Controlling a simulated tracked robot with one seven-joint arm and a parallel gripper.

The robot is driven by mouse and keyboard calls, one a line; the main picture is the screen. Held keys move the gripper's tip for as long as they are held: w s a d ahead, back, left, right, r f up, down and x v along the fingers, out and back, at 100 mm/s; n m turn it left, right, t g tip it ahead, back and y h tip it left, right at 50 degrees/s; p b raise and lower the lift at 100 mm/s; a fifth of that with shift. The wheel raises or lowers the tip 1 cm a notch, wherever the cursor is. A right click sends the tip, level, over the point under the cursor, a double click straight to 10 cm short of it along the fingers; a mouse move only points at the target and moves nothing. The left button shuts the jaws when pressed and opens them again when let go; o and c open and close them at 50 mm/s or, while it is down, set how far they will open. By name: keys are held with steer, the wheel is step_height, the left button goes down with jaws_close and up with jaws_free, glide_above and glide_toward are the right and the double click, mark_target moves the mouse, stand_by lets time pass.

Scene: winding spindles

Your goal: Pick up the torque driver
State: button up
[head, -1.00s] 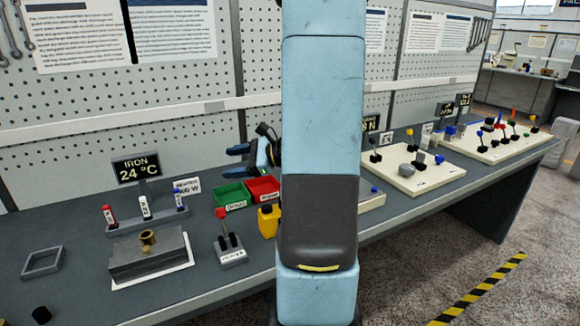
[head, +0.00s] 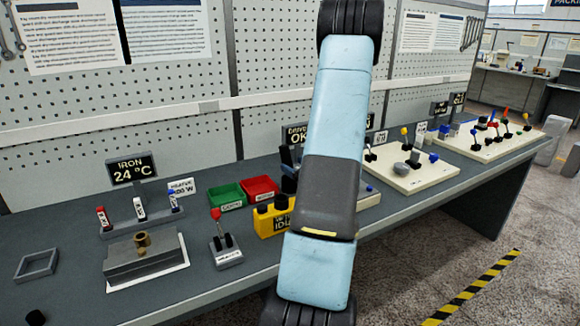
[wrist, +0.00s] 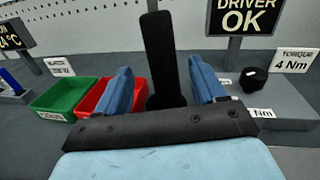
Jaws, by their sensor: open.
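A tall black upright bar (wrist: 159,60), which appears to be the torque driver, stands between the two blue fingers of my gripper (wrist: 160,88) in the wrist view. The fingers are open, one on each side, with gaps visible beside the bar. Its lower end is hidden behind the dark gripper body. In the head view only a bit of my gripper (head: 288,158) shows, left of my arm, and the driver cannot be made out clearly. A "DRIVER OK" sign (wrist: 247,16) stands behind to the right.
A green bin (wrist: 62,98) and a red bin (wrist: 97,98) sit left of my gripper. A short black cylinder (wrist: 253,80) is on the grey base to the right, near a torque sign (wrist: 296,61). A yellow holder (head: 268,222) stands nearer the bench front.

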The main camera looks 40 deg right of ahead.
mark_target(290, 162)
steer(key=w, duration=0.5)
steer(key=shift+d, duration=0.3)
jaws_close()
stand_by(0.4)
